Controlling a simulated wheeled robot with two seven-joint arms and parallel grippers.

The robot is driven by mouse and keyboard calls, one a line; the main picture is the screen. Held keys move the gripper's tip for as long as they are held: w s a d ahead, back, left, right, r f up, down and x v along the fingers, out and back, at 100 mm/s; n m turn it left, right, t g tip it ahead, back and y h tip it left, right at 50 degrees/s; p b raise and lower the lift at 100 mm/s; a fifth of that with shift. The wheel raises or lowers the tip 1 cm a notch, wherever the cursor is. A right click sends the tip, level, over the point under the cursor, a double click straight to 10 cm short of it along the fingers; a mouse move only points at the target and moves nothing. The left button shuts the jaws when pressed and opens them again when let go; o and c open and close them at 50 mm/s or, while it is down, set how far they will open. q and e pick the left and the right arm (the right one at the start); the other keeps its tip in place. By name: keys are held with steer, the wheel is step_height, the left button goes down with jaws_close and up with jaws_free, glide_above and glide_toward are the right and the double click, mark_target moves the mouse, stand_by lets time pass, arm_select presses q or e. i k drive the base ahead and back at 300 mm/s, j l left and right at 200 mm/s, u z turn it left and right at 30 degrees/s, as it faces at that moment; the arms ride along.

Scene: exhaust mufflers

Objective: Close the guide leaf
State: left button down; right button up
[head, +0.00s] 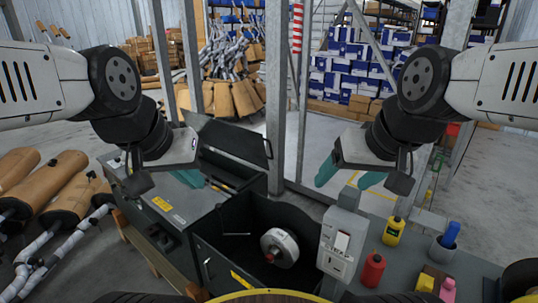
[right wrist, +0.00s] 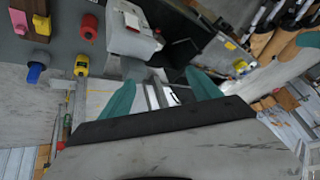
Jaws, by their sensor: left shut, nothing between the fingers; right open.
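A dark flat panel (head: 229,139), which may be the guide leaf, stands raised and tilted over a dark grey bench unit left of centre. I cannot tell for sure that it is the leaf. My left gripper (head: 190,178) is shut and empty, in front of and left of the panel, above the grey bench top. I cannot tell whether it touches anything. My right gripper (head: 346,178) is open and empty, above and behind the grey box marked TEAR (head: 340,241). Its teal fingers show spread apart in the right wrist view (right wrist: 162,95).
An open dark bin with a white roll (head: 280,247) lies front centre. A yellow bottle (head: 393,231), red bottle (head: 372,269) and blue-topped cup (head: 445,244) stand at right. A metal post (head: 277,110) rises between my arms. Mufflers (head: 70,185) lie at left.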

mark_target(248, 146)
steer(key=j+u, duration=0.1)
steer(key=j, duration=1.4)
steer(key=i+j+u, duration=0.15)
steer(key=i+j, duration=0.45)
steer(key=j, duration=0.2)
steer(key=i+j+u, duration=0.15)
steer(key=i+j, duration=0.45)
steer(key=j, duration=0.15)
steer(key=i, duration=0.65)
